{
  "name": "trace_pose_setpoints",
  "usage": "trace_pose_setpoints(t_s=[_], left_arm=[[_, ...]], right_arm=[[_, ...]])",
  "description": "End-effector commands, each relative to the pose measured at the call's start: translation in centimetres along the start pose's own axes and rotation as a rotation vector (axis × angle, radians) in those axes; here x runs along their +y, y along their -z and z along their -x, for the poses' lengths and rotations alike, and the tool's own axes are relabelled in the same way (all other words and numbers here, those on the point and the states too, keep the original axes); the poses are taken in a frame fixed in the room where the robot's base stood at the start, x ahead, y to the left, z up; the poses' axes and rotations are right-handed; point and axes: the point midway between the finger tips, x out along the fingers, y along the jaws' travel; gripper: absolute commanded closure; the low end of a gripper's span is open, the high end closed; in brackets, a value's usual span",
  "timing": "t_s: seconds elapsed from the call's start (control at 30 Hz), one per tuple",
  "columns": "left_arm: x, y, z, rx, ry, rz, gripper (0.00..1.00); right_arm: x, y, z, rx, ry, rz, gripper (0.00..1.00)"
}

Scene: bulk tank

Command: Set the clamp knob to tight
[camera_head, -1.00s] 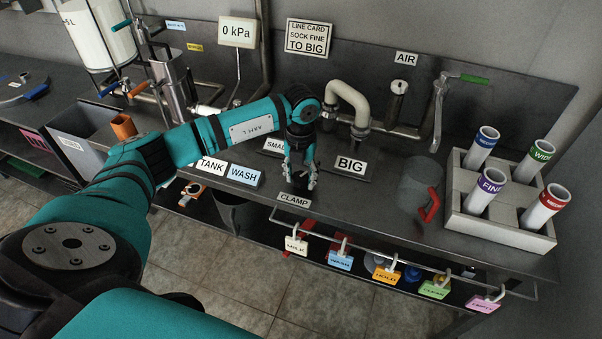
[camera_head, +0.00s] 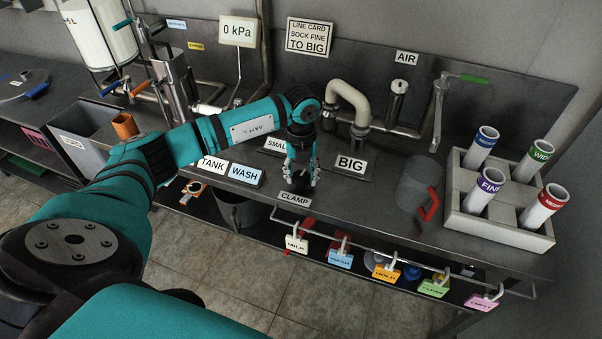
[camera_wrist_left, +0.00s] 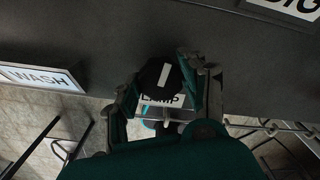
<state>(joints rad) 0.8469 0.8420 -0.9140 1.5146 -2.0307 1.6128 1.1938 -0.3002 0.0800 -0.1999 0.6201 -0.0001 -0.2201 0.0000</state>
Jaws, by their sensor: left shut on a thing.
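The clamp knob (camera_wrist_left: 161,78) is a black round knob with a white line on top, seen in the left wrist view. Its line runs roughly up and down in that picture, slightly tilted. My left gripper (camera_head: 301,181) points down over the knob just behind the CLAMP label (camera_head: 295,199), on the front part of the bench. In the left wrist view its fingers (camera_wrist_left: 163,92) stand on both sides of the knob and are shut on it. In the head view the gripper mostly hides the knob. My right gripper is not in view.
A grey jug (camera_head: 413,190) and a rack (camera_head: 499,228) of tubes are further right. Coloured tags hang from the front rail (camera_head: 400,262).

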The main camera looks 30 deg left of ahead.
Motion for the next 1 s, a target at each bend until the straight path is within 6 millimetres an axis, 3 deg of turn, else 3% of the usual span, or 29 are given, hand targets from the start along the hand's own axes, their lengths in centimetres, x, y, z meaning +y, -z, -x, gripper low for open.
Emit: trace_pose_setpoints(t_s=[0.07,0.1,0.27,0.67,1.0], left_arm=[[0.0,-0.1,0.1,-0.004,0.002,0.001,0.89],[0.0,-0.1,0.1,-0.005,0.002,0.001,0.56],[0.0,-0.1,0.1,-0.003,0.002,0.0,0.35],[-0.1,-0.1,0.9,-0.003,0.003,-0.001,0.33],[-0.1,-0.1,7.7,-0.006,0.005,-0.001,0.33]], right_arm=[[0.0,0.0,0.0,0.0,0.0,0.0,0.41],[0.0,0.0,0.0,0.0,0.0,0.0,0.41],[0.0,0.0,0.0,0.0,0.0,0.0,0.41],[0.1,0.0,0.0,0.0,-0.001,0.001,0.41],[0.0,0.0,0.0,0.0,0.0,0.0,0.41]])
